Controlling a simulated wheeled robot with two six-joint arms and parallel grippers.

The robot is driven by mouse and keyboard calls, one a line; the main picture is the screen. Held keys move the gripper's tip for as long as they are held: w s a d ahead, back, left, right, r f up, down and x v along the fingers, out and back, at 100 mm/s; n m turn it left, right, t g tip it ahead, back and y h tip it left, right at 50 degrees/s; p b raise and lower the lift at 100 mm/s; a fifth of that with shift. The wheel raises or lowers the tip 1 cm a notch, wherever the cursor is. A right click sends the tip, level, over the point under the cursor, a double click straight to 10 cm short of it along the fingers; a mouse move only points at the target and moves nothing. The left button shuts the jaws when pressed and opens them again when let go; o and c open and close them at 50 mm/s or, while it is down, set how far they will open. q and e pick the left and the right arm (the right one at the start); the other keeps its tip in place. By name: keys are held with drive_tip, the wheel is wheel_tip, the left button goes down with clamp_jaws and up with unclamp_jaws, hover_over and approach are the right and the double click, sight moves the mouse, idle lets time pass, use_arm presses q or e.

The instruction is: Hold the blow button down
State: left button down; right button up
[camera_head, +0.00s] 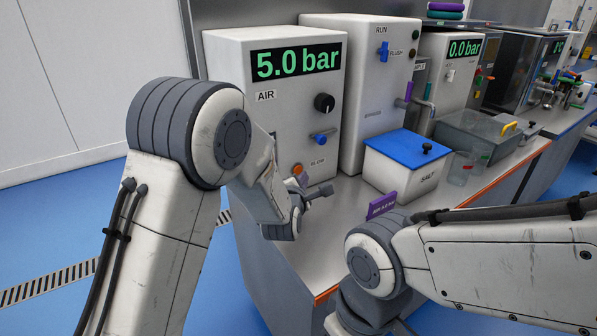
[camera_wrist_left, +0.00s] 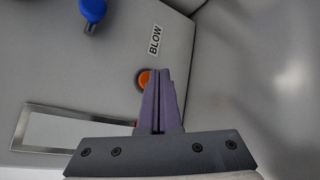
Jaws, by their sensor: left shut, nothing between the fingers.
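The orange blow button (camera_head: 297,170) sits low on the front of the white air cabinet (camera_head: 225,75), left of the BLOW label. It also shows in the left wrist view (camera_wrist_left: 143,80), partly covered by my fingers. My left gripper (camera_head: 328,190) is shut and empty in front of the cabinet. In the left wrist view its closed fingers (camera_wrist_left: 160,75) overlap the right edge of the button. I cannot tell whether they touch it or how far it is pressed. The cabinet display reads 5.0 bar. My right gripper is not in view.
Above the button are a blue valve handle (camera_head: 320,138) and a black knob (camera_head: 324,103). A white tub with a blue lid (camera_head: 408,147) stands right on the steel bench, with a purple card (camera_head: 382,205) in front. A second cabinet (camera_head: 375,85) stands close behind.

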use_arm(q)
drive_tip(key=shift+s+d+b, duration=0.3)
drive_tip(key=shift+s+d, duration=0.45)
drive_tip(key=shift+s, duration=0.3)
drive_tip(key=shift+s+d+b, duration=0.3)
drive_tip(key=shift+s+d, duration=0.45)
drive_tip(key=shift+s, duration=0.25)
